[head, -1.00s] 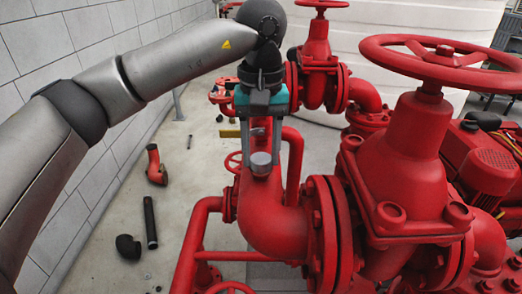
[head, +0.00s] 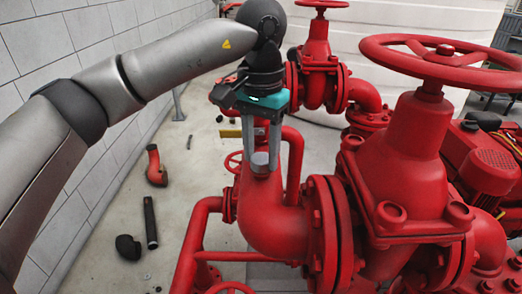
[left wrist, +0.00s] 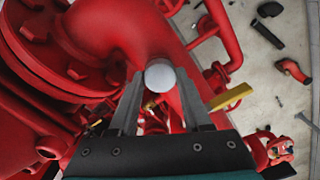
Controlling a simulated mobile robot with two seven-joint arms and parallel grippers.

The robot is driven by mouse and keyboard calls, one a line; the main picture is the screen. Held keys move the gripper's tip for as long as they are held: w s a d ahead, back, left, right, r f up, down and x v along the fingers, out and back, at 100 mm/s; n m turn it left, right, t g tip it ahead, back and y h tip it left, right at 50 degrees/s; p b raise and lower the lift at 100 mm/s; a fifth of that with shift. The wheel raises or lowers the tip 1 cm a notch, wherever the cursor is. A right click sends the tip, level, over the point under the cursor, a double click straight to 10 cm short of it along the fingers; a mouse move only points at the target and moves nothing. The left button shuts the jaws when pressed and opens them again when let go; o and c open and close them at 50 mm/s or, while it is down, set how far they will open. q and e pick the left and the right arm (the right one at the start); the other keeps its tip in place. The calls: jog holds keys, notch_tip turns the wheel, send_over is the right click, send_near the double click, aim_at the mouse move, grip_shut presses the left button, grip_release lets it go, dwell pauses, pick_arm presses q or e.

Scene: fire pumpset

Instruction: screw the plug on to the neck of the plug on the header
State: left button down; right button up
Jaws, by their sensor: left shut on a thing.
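The plug (head: 260,160) is a small grey metal cylinder with a round top, standing on the upper side of the red header pipe elbow (head: 262,215). My left gripper (head: 261,168) comes down from above with one finger on each side of the plug and is shut on it. In the left wrist view the pale round top of the plug (left wrist: 160,75) shows between the fingertips, against the red pipe. The neck under the plug is hidden, so I cannot tell how far the plug is seated. My right gripper is not in view.
A large red valve (head: 415,175) with a handwheel (head: 440,55) stands close to the right. A smaller valve (head: 318,65) is behind. A yellow handle (left wrist: 230,97) lies near the fingers. Loose pipe parts, including a black pipe (head: 150,222), lie on the floor at left.

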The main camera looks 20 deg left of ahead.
pick_arm(q)
jog(key=shift+m, duration=0.5)
jog(key=m, duration=0.4)
jog(key=shift+m, duration=0.3)
jog(key=shift+c, duration=2.4)
grip_release()
